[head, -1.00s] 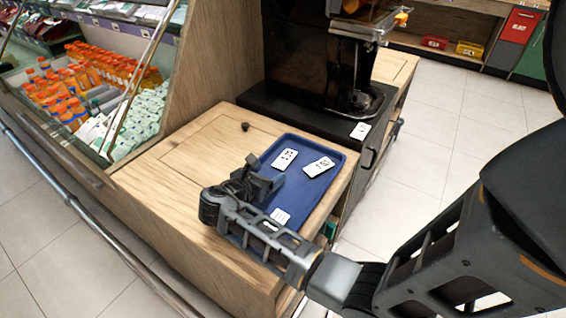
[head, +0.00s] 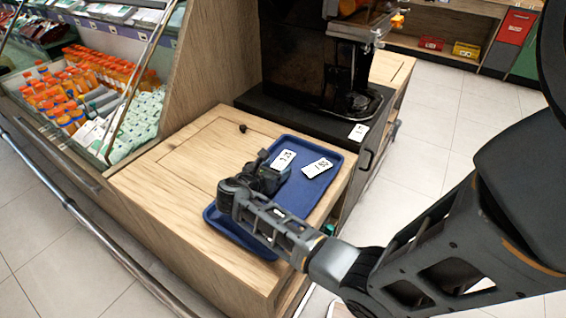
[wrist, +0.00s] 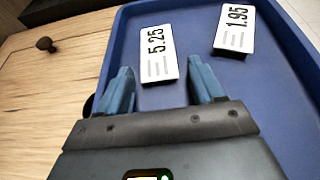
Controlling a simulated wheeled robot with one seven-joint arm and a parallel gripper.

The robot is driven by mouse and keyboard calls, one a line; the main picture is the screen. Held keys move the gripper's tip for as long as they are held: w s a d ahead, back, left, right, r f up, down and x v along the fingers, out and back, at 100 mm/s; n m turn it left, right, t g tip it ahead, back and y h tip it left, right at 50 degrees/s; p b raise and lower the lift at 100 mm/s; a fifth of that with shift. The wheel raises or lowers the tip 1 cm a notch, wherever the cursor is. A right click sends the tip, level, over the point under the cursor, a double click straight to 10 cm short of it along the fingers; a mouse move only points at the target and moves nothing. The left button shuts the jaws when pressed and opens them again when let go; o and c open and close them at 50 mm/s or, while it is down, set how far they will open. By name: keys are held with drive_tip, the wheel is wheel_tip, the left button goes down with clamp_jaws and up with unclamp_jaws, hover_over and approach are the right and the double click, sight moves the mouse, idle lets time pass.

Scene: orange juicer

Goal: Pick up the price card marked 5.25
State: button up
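The white price card marked 5.25 (wrist: 158,45) lies flat on a blue tray (wrist: 268,110). In the head view, that card (head: 283,158) is at the tray's far left part. My gripper (wrist: 160,72) is open, with one blue-grey finger on each side of the card's near end in the wrist view. I cannot tell whether the fingers touch the tray. In the head view my gripper (head: 271,174) is low over the tray, just in front of the card. The fingers hold nothing.
A card marked 1.95 (wrist: 234,30) lies to the right on the same tray. Another card (head: 358,131) sits on the black juicer base (head: 300,116) behind. A dark knob (head: 243,128) is on the wooden counter (head: 165,165) to the left.

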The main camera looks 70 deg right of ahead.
drive_tip(key=shift+a+f, duration=0.2)
drive_tip(key=shift+f, duration=0.05)
drive_tip(key=c, duration=0.8)
drive_tip(key=shift+r, duration=0.1)
